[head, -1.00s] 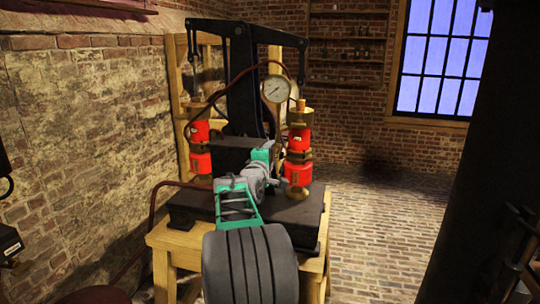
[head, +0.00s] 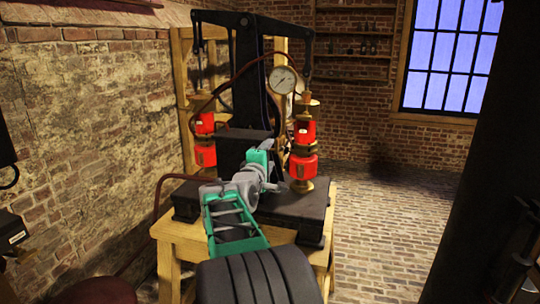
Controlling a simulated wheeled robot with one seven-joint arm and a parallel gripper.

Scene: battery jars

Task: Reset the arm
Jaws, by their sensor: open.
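My arm reaches forward from the bottom of the head view, with its teal and grey links over the front of the machine's dark base (head: 292,220). My gripper (head: 272,172) is at the far end of the arm, small in the picture, in front of the dark central block. It is open, and I see nothing held in it. A red jar stack with brass fittings (head: 303,150) stands upright to its right, apart from it. Another red jar stack (head: 204,138) stands to the left on the far side of the base.
The machine has a tall dark column (head: 247,80), a pressure gauge (head: 283,80) and a hose. It sits on a wooden bench (head: 180,238). A brick wall (head: 85,150) is close on the left. The brick floor (head: 385,225) on the right is clear. A dark post (head: 480,190) stands at far right.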

